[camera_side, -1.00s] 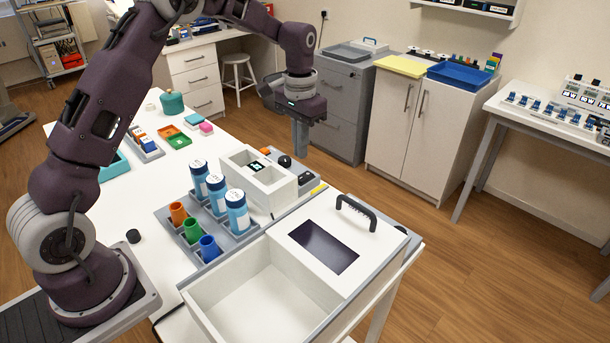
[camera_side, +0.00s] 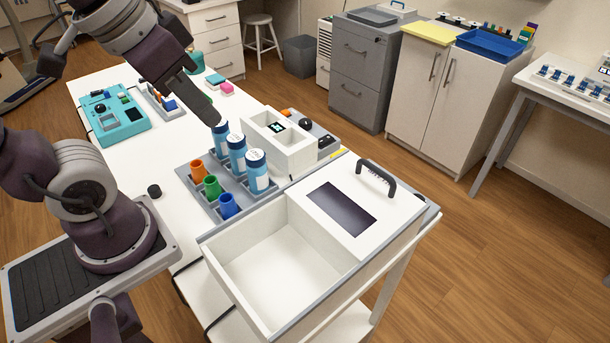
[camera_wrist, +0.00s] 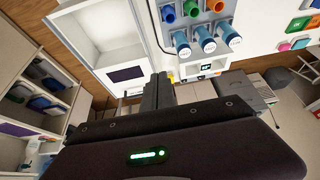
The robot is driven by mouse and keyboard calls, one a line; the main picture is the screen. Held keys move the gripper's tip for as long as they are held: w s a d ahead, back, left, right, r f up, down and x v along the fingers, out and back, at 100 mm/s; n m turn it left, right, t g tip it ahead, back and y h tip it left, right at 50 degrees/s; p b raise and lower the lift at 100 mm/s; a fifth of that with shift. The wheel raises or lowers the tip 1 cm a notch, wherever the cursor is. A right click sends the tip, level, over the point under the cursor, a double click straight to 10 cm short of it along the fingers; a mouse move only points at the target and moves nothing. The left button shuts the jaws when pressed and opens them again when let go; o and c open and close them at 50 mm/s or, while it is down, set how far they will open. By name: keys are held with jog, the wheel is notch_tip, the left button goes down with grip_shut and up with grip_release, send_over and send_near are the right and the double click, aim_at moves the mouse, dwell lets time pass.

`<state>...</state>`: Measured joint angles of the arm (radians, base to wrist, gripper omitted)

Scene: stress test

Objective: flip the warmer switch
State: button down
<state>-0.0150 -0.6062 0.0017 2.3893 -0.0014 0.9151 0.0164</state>
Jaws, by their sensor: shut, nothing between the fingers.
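My gripper (camera_side: 211,116) is shut and empty, pointing down and right, with its tips in the picture just left of the farthest blue-capped bottle; I cannot tell whether they touch. It also shows in the wrist view (camera_wrist: 158,88). A white block-shaped device (camera_side: 292,151) with a small lit display (camera_side: 277,127) stands right of the bottles and looks like the warmer. It also shows in the wrist view (camera_wrist: 212,72). Behind it is a grey panel (camera_side: 318,132) with a black knob (camera_side: 304,124) and a dark control (camera_side: 326,142). I cannot make out which part is the switch.
A grey rack (camera_side: 240,187) holds blue-capped bottles (camera_side: 257,172) and orange, green and blue cups. A large white bin (camera_side: 262,250) with a handled lid (camera_side: 347,208) stands in front. A teal device (camera_side: 118,122) sits at the left. White tabletop shows left of the rack.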

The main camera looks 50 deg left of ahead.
jog(key=s, duration=0.1)
jog(key=s+f, duration=0.1)
jog(key=s, duration=0.1)
jog(key=shift+d+f+t, duration=0.15)
jog(key=shift+f+t, duration=0.1)
jog(key=shift+t, duration=0.05)
jog(key=w+a+r+g, duration=0.1)
jog(key=w+r, duration=0.2)
jog(key=w, duration=0.5)
jog(key=w+a+r+g, duration=0.2)
jog(key=w, duration=0.7)
jog(key=w+a+f+g, duration=0.1)
jog(key=w+a+f, duration=0.1)
jog(key=w+f, duration=0.4)
jog(key=w+a+f+g, duration=0.1)
jog(key=w+a+f, duration=0.2)
jog(key=w, duration=0.9)
notch_tip(320, 180, down, 3)
jog(key=shift+a+r+g, duration=0.15)
jog(key=shift+g, duration=0.15)
